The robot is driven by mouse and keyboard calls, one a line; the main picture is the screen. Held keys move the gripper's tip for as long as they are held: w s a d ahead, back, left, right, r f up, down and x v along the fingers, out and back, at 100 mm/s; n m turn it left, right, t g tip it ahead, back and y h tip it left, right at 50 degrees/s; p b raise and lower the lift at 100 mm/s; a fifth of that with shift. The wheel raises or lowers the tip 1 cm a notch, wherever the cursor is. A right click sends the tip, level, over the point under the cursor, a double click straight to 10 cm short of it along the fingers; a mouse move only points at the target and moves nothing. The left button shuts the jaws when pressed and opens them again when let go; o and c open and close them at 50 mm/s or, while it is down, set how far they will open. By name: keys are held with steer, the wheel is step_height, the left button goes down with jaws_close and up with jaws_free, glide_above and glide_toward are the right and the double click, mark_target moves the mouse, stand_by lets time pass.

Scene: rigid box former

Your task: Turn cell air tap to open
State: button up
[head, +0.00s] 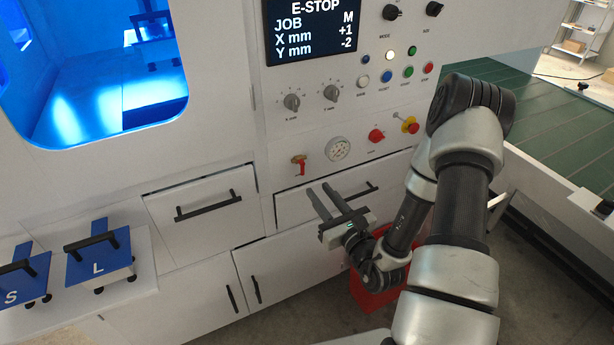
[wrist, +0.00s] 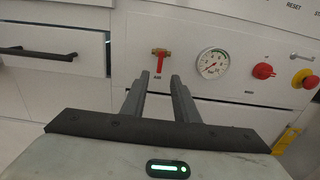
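The cell air tap (head: 299,161) is a small brass valve with a red lever, low on the white machine panel. In the wrist view the tap (wrist: 160,58) sits just beyond my fingertips, roughly centred between them, with its red lever hanging straight down. My gripper (head: 321,188) is in front of the panel, below and slightly right of the tap. In the wrist view its two fingers (wrist: 158,80) are apart, with nothing between them, and do not appear to touch the lever.
A pressure gauge (head: 338,149) is right of the tap, then a red knob (head: 376,135) and a red-and-yellow emergency stop (head: 411,125). A drawer (head: 300,208) with a black handle is below. A red box (head: 366,292) stands under my arm. The display (head: 312,30) reads E-STOP.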

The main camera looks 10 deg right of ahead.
mark_target(303, 171)
steer(key=x, duration=0.8)
steer(key=shift+w+a, duration=0.1)
steer(key=shift+w, duration=0.1)
jaws_close()
